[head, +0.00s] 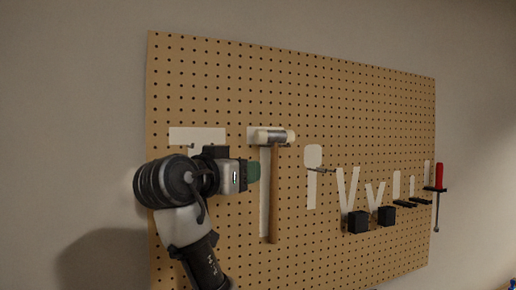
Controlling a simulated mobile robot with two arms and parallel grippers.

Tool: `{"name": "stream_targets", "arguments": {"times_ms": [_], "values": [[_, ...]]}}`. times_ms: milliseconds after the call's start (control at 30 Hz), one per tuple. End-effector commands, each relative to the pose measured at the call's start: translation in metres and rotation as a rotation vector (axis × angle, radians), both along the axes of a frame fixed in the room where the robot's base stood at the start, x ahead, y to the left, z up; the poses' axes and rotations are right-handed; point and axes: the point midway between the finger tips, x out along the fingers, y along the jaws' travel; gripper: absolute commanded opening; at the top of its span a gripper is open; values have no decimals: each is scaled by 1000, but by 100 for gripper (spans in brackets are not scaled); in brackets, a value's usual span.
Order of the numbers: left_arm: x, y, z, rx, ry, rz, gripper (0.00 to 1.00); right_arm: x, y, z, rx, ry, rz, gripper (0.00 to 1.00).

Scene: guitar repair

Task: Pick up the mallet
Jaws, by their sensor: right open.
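The mallet (274,195) hangs upright on the pegboard, with a metal head, pale striking faces and a long wooden handle. A white painted outline shows behind it. My right gripper (254,173) is just left of the handle, below the head, its green-tipped end pointing right towards the handle. The gripper is open and empty, seen from the side, so the gap between its fingers is hard to see. I cannot tell whether it touches the handle. My left gripper is out of view.
The pegboard (350,100) fills the middle of the view. A red-handled screwdriver (439,177) hangs at its right edge. Black holders (358,221) and several white outlines lie between. A small peg (321,170) sticks out right of the mallet.

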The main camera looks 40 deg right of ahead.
Motion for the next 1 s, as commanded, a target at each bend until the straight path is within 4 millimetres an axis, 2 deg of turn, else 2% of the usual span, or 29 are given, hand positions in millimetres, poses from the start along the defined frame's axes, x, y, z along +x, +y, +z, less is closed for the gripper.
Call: {"name": "stream_targets", "arguments": {"times_ms": [200,467,700,800,1000], "values": [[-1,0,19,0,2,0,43,9,-34,4,-1,2,-4,48],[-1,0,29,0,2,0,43,14,-55,2,0,0,-3,48],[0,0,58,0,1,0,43,18,-85,3,-1,3,-4,48],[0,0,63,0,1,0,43,22,-96,1,0,2,-3,48],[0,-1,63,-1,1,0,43,24,-102,-2,1,0,0,48]]}}
